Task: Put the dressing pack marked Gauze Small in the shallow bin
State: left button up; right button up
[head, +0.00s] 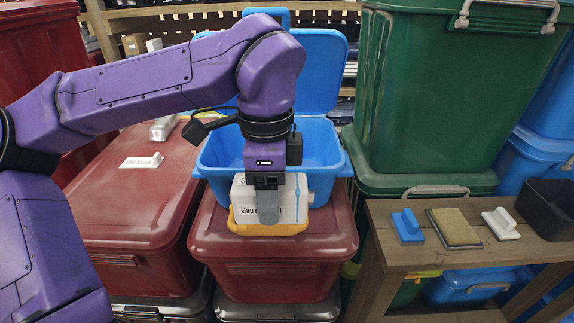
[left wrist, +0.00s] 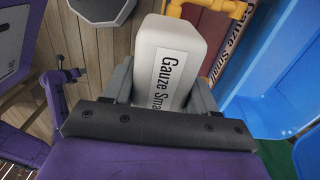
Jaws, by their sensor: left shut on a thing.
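My left gripper (head: 268,208) points down and is shut on the white dressing pack (head: 289,200). In the left wrist view the pack (left wrist: 172,55) sits between the two fingers, with "Gauze Sma" readable on its label. The pack is in front of the open blue bin (head: 324,176), over the near part of the red lid below. The blue bin looks shallow; its lid (head: 322,75) stands raised behind it. The bin's inside is partly hidden by my arm. My right gripper does not show.
A yellow-orange rim or frame (head: 270,230) shows just below the pack. A red lidded bin (head: 130,200) stands at left and a tall green bin (head: 430,90) at right. A wooden bench (head: 395,245) at right holds a blue-handled piece (head: 407,227) and other small items.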

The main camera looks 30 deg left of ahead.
pick_arm(q)
jog(key=w+a+r+p, duration=0.1)
jog(key=w+a+p, duration=0.85)
jog(key=w, duration=0.45)
jog(key=shift+w+a+f+p, duration=0.1)
jog(key=shift+w+f+p, duration=0.05)
jog(key=shift+f, duration=1.35)
jog(key=shift+w+a+f+p, duration=0.1)
jog(key=shift+a+f, duration=0.05)
jog(key=shift+f, duration=1.3)
jog(key=shift+w+a+f+p, duration=0.1)
jog(key=shift+w+f+p, duration=0.05)
jog(key=shift+f, duration=1.35)
jog(key=o, duration=0.8)
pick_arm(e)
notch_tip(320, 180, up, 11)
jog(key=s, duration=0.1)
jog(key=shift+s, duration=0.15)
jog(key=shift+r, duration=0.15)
